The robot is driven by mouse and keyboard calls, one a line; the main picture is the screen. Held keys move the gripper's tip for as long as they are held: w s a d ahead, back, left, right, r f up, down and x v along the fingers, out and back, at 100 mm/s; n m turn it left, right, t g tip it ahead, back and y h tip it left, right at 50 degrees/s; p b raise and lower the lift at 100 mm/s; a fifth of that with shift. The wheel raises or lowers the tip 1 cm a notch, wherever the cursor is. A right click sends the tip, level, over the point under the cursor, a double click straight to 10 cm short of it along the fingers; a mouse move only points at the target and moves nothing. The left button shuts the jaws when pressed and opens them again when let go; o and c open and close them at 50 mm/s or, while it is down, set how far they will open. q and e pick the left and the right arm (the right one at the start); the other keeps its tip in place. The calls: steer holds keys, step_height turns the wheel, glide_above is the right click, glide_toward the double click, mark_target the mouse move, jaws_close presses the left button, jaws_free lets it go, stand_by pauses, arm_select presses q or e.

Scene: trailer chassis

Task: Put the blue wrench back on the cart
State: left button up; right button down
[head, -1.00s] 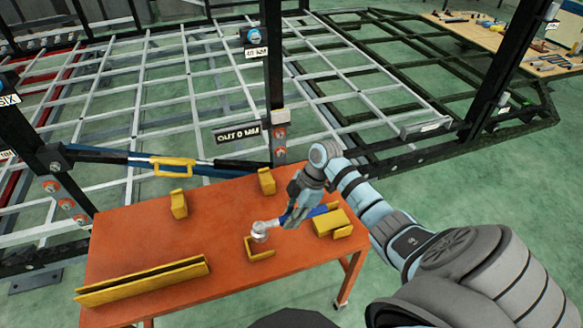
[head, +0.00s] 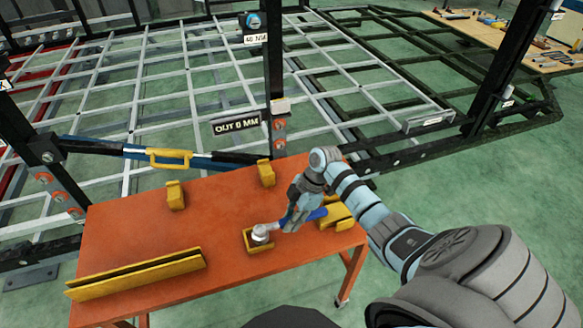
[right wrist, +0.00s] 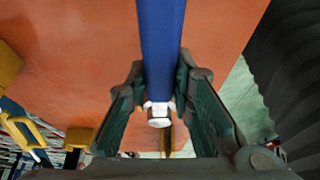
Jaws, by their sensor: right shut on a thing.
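My right gripper (head: 292,222) is shut on the blue wrench (head: 315,214) over the orange cart (head: 215,215). The wrench's silver head (head: 261,232) is at the left, within the outline of a small yellow cradle (head: 258,247). The handle's far end is at a yellow block (head: 338,216) on the right. I cannot tell whether the wrench touches either holder. In the right wrist view the blue handle (right wrist: 162,45) runs between the two fingers. My left gripper is not in view.
A long yellow channel (head: 135,275) lies along the cart's front left. Two yellow upright holders (head: 175,195) (head: 266,173) stand at its back edge. A blue and black bar with a yellow handle (head: 169,158) spans the frame behind. The cart's middle is clear.

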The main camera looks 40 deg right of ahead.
steer(key=shift+p, duration=0.35)
stand_by(0.4)
steer(key=c, duration=1.3)
jaws_free()
steer(key=o, duration=0.5)
steer(key=shift+c, duration=0.2)
